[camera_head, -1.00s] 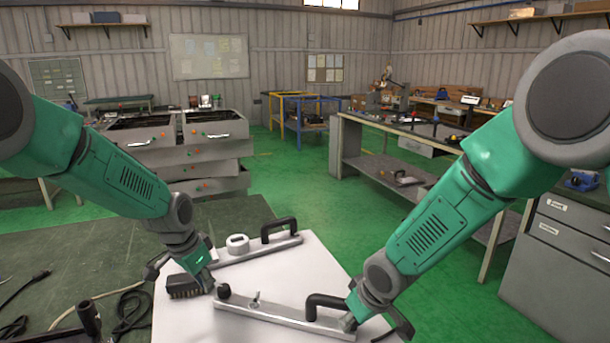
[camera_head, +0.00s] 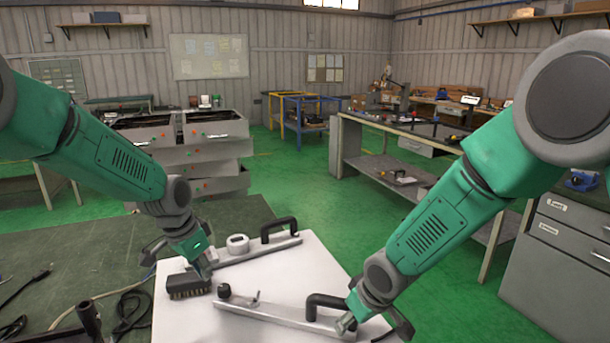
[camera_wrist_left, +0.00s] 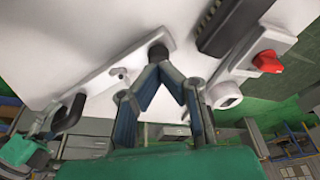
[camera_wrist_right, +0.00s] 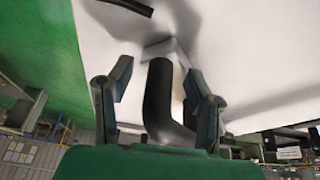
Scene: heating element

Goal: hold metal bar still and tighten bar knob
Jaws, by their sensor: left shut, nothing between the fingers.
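A metal bar (camera_head: 275,312) lies on the white table with a black knob (camera_head: 224,290) at its left end. A small wing-shaped piece and a black handle (camera_head: 325,300) are also on it. My left gripper (camera_head: 207,274) is just behind and left of the knob. In the left wrist view its fingertips (camera_wrist_left: 162,68) meet close to the knob (camera_wrist_left: 157,52), with nothing between them; contact is unclear. My right gripper (camera_head: 352,318) is at the bar's right end. In the right wrist view its fingers (camera_wrist_right: 158,78) stand apart on either side of the black handle (camera_wrist_right: 160,95), with visible gaps.
A second bar (camera_head: 258,250) with a black handle and white round gauge (camera_head: 237,243) lies behind. A dark brush (camera_head: 188,286) sits left of the first bar. Bare white table (camera_head: 300,268) lies between the bars.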

